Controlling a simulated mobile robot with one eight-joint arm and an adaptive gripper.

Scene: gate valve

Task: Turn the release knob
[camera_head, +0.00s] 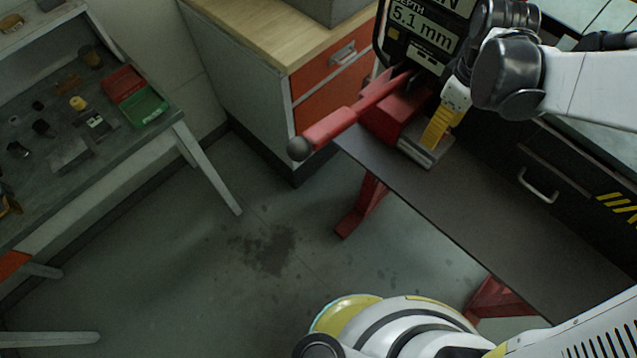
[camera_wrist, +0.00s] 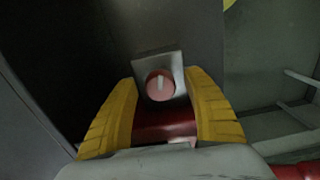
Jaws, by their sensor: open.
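The release knob (camera_wrist: 160,86) is a round, pinkish-red knob with a pale vertical mark on its face. It sits in front of a grey square plate (camera_wrist: 172,66) in the wrist view. My gripper (camera_wrist: 164,80) is open, with its yellow ridged fingers to the left and right of the knob. A gap shows on each side; whether either finger touches the knob I cannot tell. In the head view my gripper (camera_head: 436,132) points down beside a red machine body (camera_head: 392,112), and I cannot make out the knob there.
A red lever (camera_head: 335,127) with a dark ball end sticks out left from the machine. A display (camera_head: 425,28) reading 5.1 mm stands above it. A dark bench top (camera_head: 500,215) extends to the lower right. A workbench (camera_head: 60,165) with red and green bins is at left, with open floor between.

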